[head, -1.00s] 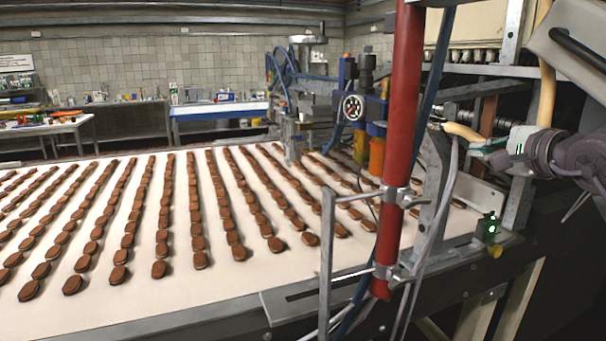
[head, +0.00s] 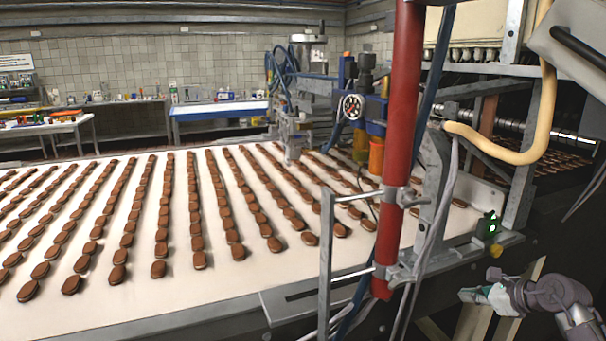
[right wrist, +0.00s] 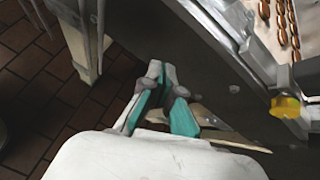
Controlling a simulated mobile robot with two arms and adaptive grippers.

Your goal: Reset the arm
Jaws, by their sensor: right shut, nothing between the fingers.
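My right gripper (head: 468,295) is at the lower right of the head view, in front of the machine's side and below the belt's level. It is empty, and its fingers are together. In the right wrist view the gripper (right wrist: 163,72) has teal finger pads and points past the dark machine side, with the tiled floor below. It touches nothing that I can see. My left gripper is in neither view.
A white conveyor belt (head: 225,290) carries long rows of brown cream sandwiches. A red post (head: 406,120) stands at its near edge. Tiled floor (right wrist: 40,90) lies below.

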